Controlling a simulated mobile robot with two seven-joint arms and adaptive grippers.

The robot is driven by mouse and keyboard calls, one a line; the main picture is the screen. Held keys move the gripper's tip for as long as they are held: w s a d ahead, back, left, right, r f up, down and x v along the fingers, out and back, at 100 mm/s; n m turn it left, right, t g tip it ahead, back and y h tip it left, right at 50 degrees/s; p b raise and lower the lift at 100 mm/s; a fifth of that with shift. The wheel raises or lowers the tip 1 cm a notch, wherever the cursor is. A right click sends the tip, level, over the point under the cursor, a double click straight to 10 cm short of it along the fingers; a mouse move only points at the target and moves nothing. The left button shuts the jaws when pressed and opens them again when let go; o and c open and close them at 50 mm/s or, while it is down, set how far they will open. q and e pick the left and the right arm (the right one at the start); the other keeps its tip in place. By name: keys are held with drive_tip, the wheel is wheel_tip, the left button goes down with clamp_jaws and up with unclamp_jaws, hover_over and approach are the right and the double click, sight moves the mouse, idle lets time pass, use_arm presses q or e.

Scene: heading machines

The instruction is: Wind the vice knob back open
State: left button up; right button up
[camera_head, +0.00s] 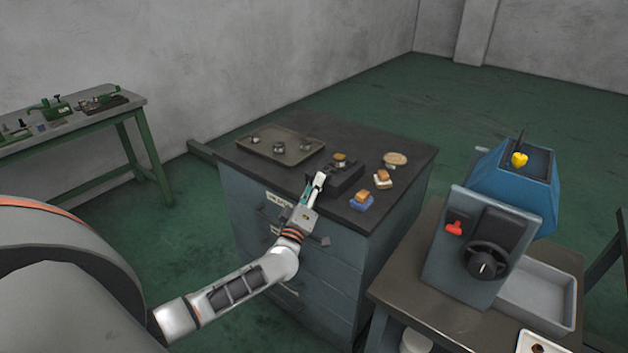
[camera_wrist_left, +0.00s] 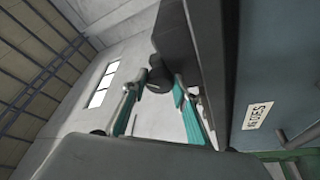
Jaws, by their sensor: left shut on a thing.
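The dark vice (camera_head: 348,173) sits on the top of the grey-blue cabinet near its front edge. A small brassy piece (camera_head: 341,159) shows on top of it. My left gripper (camera_head: 315,186) reaches the front end of the vice and is shut on the vice knob. In the left wrist view the dark knob (camera_wrist_left: 159,80) shows between the tips of the teal-padded fingers, with the dark vice body (camera_wrist_left: 176,35) just beyond it. In the head view the gripper hides the knob. My right gripper is in neither view.
A tray (camera_head: 266,148) with small metal parts lies at the back left of the cabinet top (camera_head: 312,123). A blue machine (camera_head: 478,250) stands at right.

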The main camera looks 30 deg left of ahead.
use_arm(q)
drive_tip(key=n+g, duration=0.1)
drive_tip(key=n, duration=0.4)
drive_tip(key=shift+r+g+y, duration=0.2)
drive_tip(key=shift+g+y, duration=0.1)
drive_tip(key=shift+g, duration=0.1)
drive_tip(key=shift+r+n+g, duration=0.15)
drive_tip(key=shift+n+g, duration=0.55)
drive_tip(key=shift+n, duration=1.1)
drive_tip(key=o, duration=1.1)
drive_tip(key=v, duration=1.2)
